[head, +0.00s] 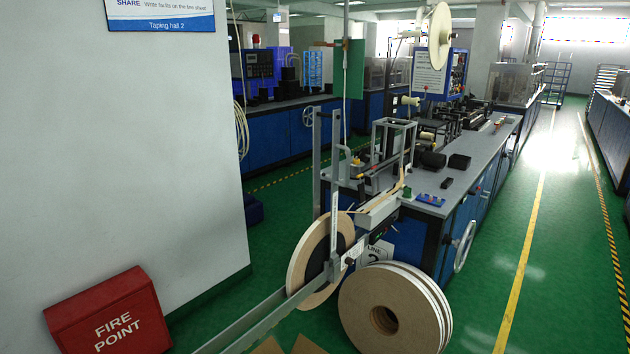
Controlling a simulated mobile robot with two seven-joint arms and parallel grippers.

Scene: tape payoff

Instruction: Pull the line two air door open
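The line two machine stands right of centre in the head view, a long grey-topped bench with blue cabinet panels (428,240) below. A pale handwheel (464,246) stands out from the blue right-hand side. More blue door panels run along that side, seen at a steep angle. I cannot tell which panel is the air door, and none looks clearly open. Neither of my grippers is in view.
A large tape reel (302,262) hangs on a grey rail frame (250,325) at the near end. Stacked reels (356,307) stand beside it. A red fire point box (108,315) is by the left wall. The green aisle (490,290) on the right is clear.

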